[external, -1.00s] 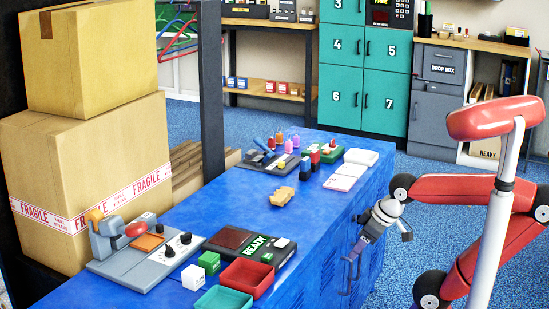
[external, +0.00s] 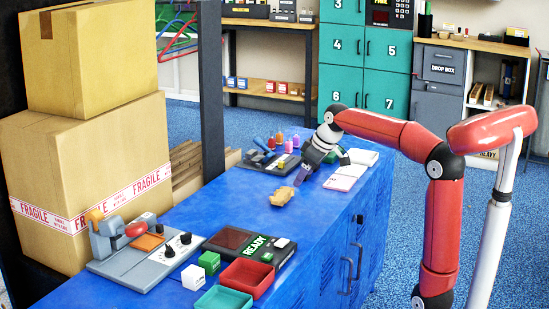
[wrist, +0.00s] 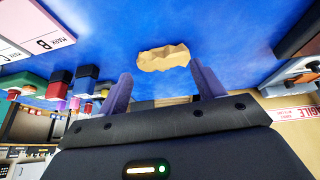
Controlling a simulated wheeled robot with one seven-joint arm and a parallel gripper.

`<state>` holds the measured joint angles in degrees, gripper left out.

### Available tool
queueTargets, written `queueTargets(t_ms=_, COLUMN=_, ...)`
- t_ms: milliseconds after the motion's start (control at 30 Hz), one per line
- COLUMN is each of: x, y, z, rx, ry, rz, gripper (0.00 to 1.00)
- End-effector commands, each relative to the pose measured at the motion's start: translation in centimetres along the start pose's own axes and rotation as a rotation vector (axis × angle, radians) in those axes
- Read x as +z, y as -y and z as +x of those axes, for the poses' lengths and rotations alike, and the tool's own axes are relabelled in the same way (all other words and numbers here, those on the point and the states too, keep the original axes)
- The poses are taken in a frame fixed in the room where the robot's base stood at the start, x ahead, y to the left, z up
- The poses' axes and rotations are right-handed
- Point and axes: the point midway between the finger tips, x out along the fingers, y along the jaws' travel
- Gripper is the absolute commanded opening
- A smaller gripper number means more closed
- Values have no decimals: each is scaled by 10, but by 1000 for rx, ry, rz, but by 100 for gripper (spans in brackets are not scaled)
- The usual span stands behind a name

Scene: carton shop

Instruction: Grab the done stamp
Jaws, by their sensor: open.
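My gripper (external: 302,176) is over the far part of the blue bench, fingers pointing down and open. In the wrist view its two purple-grey fingers (wrist: 163,84) are apart with nothing held between them. A crumpled tan piece (external: 282,196) lies on the bench just in front of the fingertips; it also shows beyond them in the wrist view (wrist: 163,57). Several small stamp-like blocks stand left of the fingers in the wrist view, including a red and black one (wrist: 57,82) and a blue and black one (wrist: 85,78). I cannot read which is the done stamp.
The blue bench (external: 225,212) holds a grey stand (external: 140,258), a READY device (external: 250,243), a red tray (external: 247,278), a green tray (external: 222,299) and a green lettered cube (external: 209,262). White pads (external: 345,178) lie right of my gripper. Cartons (external: 90,170) stand left.

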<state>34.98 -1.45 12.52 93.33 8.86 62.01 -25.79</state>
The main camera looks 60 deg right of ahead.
Motion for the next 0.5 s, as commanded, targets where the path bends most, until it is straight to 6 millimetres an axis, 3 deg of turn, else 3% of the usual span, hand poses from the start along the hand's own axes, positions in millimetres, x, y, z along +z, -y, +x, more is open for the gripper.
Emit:
queueTargets(t_ms=33, x=-13, y=-35, z=13, rx=-7, ry=-7, rz=16, gripper=67)
queueTargets(t_ms=200, x=-36, y=-125, z=32, rx=-35, ry=-56, rz=27, gripper=67)
queueTargets(t_ms=333, x=-38, y=-163, z=37, rx=-44, ry=-84, rz=31, gripper=67)
queueTargets(t_ms=500, x=-39, y=-179, z=43, rx=-48, ry=-97, rz=32, gripper=67)
